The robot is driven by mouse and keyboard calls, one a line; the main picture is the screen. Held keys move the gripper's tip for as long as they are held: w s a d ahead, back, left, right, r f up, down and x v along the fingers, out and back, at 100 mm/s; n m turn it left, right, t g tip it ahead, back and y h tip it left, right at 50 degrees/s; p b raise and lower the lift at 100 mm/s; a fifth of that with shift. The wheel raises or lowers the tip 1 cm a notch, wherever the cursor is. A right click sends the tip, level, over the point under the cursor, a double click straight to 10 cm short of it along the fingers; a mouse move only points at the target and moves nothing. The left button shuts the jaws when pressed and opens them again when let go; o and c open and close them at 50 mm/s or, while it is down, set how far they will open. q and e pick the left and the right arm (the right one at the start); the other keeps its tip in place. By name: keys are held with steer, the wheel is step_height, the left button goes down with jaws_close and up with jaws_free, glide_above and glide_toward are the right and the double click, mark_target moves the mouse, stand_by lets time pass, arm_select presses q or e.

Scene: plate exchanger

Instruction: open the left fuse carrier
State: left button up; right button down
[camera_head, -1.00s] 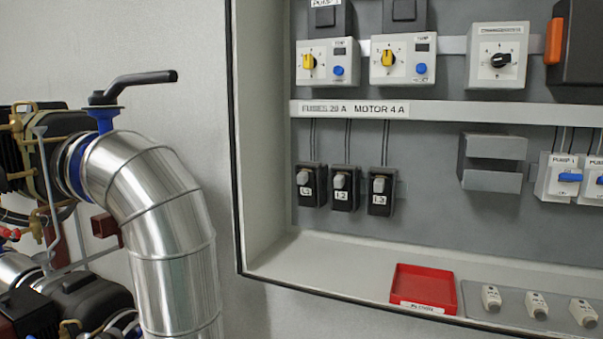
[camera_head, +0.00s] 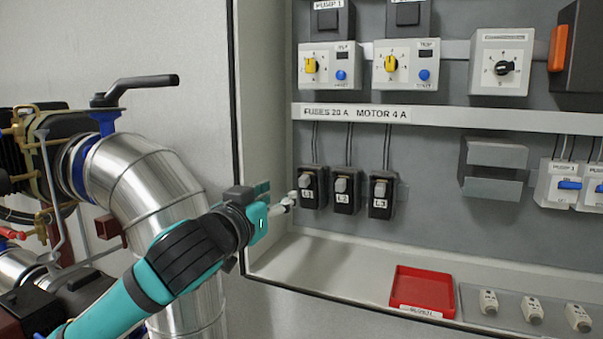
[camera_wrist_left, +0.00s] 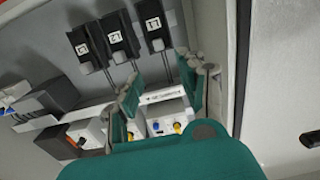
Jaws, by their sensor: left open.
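Three black fuse carriers with grey handles hang in a row in the cabinet. The left one, L1 (camera_head: 309,187), stands closest to the cabinet's left wall; L2 (camera_head: 344,190) and L3 (camera_head: 381,194) follow to its right. My left gripper (camera_head: 287,201) is at the cabinet's left edge, its tips just left of L1's lower part. I cannot tell whether they touch it. In the left wrist view, which is turned upside down, my left gripper (camera_wrist_left: 163,87) is open and empty, with L1 (camera_wrist_left: 153,24) ahead of the fingers. My right gripper is out of view.
A red tray (camera_head: 423,290) and a grey holder with several white fuses (camera_head: 532,310) lie on the cabinet floor. Yellow-knob switch boxes (camera_head: 328,65) sit above a labelled rail (camera_head: 450,117). A silver pipe (camera_head: 140,175) stands left, behind my left arm.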

mark_target(302, 180)
arm_select(q)
steer(key=p+x, duration=0.4)
steer(key=x, duration=0.7)
steer(key=shift+w+r+p, duration=0.1)
steer(key=shift+p, duration=0.3)
steer(key=shift+w+d, duration=0.15)
steer(key=shift+w, duration=0.25)
jaws_close()
